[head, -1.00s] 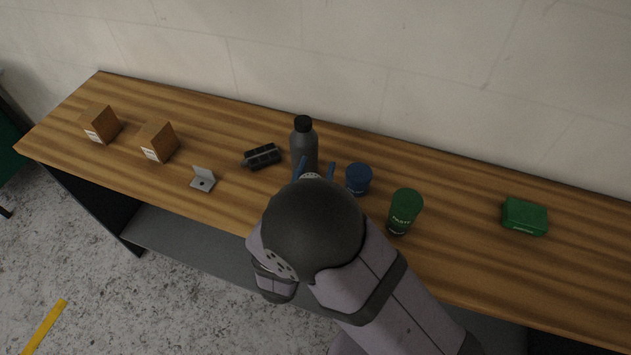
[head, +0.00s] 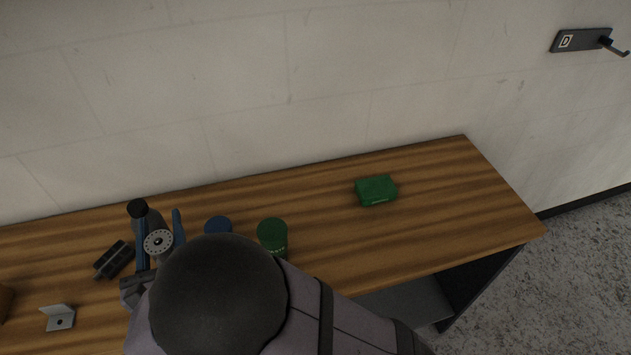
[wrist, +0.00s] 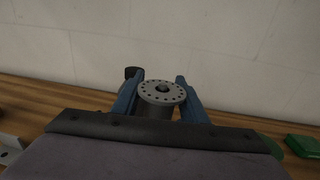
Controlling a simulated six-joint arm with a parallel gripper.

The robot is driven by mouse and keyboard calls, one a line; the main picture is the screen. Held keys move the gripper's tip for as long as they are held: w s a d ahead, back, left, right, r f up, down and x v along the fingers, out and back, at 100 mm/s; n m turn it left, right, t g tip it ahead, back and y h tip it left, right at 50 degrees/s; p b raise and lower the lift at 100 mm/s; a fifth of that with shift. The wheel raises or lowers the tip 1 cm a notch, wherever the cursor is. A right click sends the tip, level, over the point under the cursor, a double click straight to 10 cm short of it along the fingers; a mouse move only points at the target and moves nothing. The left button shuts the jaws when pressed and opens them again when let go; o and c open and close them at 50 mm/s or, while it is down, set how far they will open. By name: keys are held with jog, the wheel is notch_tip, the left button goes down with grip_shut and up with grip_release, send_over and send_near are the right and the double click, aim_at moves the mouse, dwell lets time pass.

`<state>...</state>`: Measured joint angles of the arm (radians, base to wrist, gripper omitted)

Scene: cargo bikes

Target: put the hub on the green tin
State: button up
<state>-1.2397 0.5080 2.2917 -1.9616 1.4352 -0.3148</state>
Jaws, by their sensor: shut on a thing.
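The hub (head: 158,242) is a grey cylinder with a round flange pierced by a ring of small holes. My gripper (head: 160,228) is shut on it, one blue finger on each side. The wrist view shows the hub (wrist: 161,93) upright between the fingers, flange up. The flat green tin (head: 376,190) lies on the bench to the right, well apart from my gripper, its top bare. It also shows at the right edge of the wrist view (wrist: 303,146). My arm hides the bench below the hub.
A dark bottle (head: 138,209) stands just behind my gripper. A blue container (head: 217,226) and a green cup-like container (head: 272,236) stand between the hub and the tin. A black block-like part (head: 114,260) and a metal bracket (head: 59,316) lie left. Bench around the tin is clear.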

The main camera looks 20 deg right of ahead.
jog(key=w+d+r+m+h+b, duration=0.25)
jog(key=w+d+h, duration=0.25)
jog(key=w+d, duration=0.3)
jog(key=m+g+h+b, duration=0.6)
jog(key=m+g+h, duration=0.7)
jog(key=m+h, duration=0.1)
send_over(388, 180)
notch_tip(388, 180, down, 2)
jog(key=shift+n, duration=0.25)
jog(key=shift+s+f+p, duration=0.1)
jog(key=shift+f+p, duration=0.6)
jog(key=shift+f, duration=5.2)
jog(key=shift+f, duration=0.1)
